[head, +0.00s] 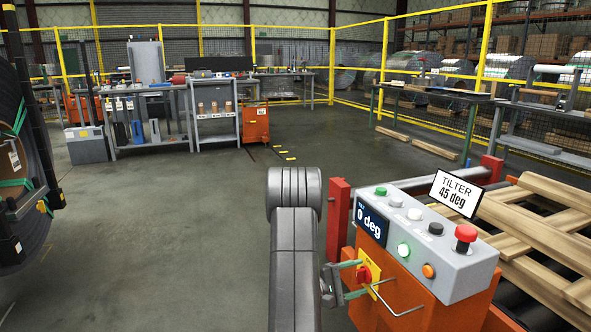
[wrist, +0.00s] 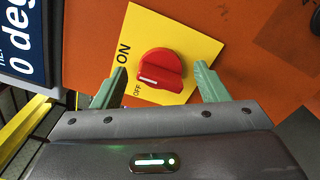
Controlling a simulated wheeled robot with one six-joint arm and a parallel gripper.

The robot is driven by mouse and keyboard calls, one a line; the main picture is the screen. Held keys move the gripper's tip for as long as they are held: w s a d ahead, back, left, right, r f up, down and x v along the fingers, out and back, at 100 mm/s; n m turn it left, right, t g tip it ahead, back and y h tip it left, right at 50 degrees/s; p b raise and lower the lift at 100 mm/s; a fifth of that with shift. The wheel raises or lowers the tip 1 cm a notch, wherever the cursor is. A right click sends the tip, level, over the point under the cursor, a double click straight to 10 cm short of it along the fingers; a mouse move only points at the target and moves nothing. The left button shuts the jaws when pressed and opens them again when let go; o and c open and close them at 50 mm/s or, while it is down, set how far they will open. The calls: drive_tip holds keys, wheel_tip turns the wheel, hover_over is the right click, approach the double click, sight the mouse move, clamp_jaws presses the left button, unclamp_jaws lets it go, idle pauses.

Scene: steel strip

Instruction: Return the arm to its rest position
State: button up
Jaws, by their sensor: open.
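My gripper (head: 352,279) is at the side of the orange control box, in front of a yellow plate with a red rotary switch. In the wrist view, the open green fingers (wrist: 160,88) stand on either side of the red switch (wrist: 160,69), with gaps to it. The switch's white mark points toward the OFF label on the yellow plate (wrist: 199,41). My arm (head: 294,250) rises in the middle of the head view, its grey elbow at the top. Whether the fingers touch the plate I cannot tell.
The control box (head: 400,285) has several buttons, a "0 deg" display (head: 371,222) and a "TILTER 45 deg" sign (head: 457,194). A bent metal guard (head: 397,300) sticks out beside the switch. Wooden pallets (head: 545,225) lie at right. Open floor (head: 190,240) lies left of my arm.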

drive_tip(key=shift+w+r+n+p, duration=0.1)
drive_tip(key=shift+r+n+p, duration=0.1)
drive_tip(key=shift+n+p, duration=1.9)
drive_tip(key=shift+r+n+p, duration=0.15)
drive_tip(key=shift+n+p, duration=1.05)
drive_tip(key=shift+p, duration=1.75)
drive_tip(key=n+p, duration=0.3)
drive_tip(key=p, duration=0.1)
drive_tip(key=shift+f+n+p, duration=0.2)
drive_tip(key=shift+n+p, duration=0.6)
drive_tip(key=shift+n, duration=0.1)
drive_tip(key=shift+w, duration=0.1)
drive_tip(key=shift+a, duration=0.1)
